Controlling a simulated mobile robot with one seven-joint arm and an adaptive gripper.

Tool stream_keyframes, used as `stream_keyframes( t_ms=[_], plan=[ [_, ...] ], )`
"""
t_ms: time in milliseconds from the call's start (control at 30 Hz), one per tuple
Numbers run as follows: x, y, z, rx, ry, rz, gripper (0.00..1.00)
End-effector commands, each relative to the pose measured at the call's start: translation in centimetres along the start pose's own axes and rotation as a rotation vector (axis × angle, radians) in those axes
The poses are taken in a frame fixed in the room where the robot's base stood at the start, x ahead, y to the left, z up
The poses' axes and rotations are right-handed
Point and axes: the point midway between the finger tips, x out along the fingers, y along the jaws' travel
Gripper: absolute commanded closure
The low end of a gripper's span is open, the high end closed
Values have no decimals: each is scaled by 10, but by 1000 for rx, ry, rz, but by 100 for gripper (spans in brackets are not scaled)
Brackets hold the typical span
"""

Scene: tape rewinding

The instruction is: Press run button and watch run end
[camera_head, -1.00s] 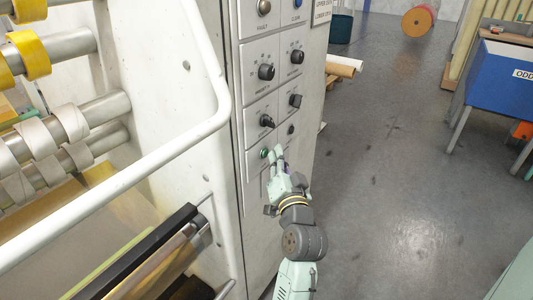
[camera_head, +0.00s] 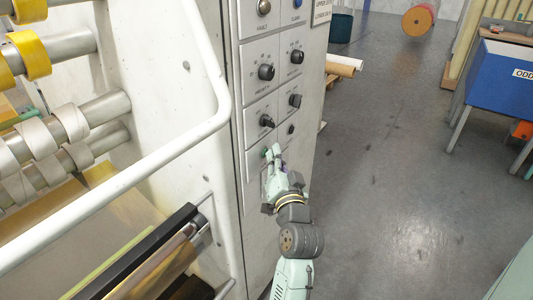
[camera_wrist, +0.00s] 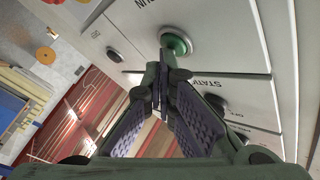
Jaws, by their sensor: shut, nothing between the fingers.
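The green run button (camera_wrist: 176,42) sits in a metal ring on the grey control panel (camera_head: 250,190). In the wrist view the letters "UN" show beside it. In the head view the button (camera_head: 266,152) shows only as a small green spot, partly covered by my gripper (camera_head: 273,150). My gripper is shut and empty, and its fingertips (camera_wrist: 166,64) point at the button. The fingertips overlap the button's lower edge in the wrist view; I cannot tell whether they touch it.
Black knobs (camera_head: 266,72) and a small dark button (camera_head: 291,129) stick out of the panel. A white guard rail (camera_head: 150,158) and rollers with yellow tape (camera_head: 30,55) are at the left. The grey floor (camera_head: 390,180) at the right is mostly open.

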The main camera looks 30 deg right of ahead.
Motion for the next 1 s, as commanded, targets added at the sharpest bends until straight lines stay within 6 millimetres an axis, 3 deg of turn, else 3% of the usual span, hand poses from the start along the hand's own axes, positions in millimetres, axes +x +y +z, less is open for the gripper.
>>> stream_keyframes(
  t_ms=[1000],
  plan=[
    [-11, 7, -7, -1, 0, 0, 100]
  ],
)
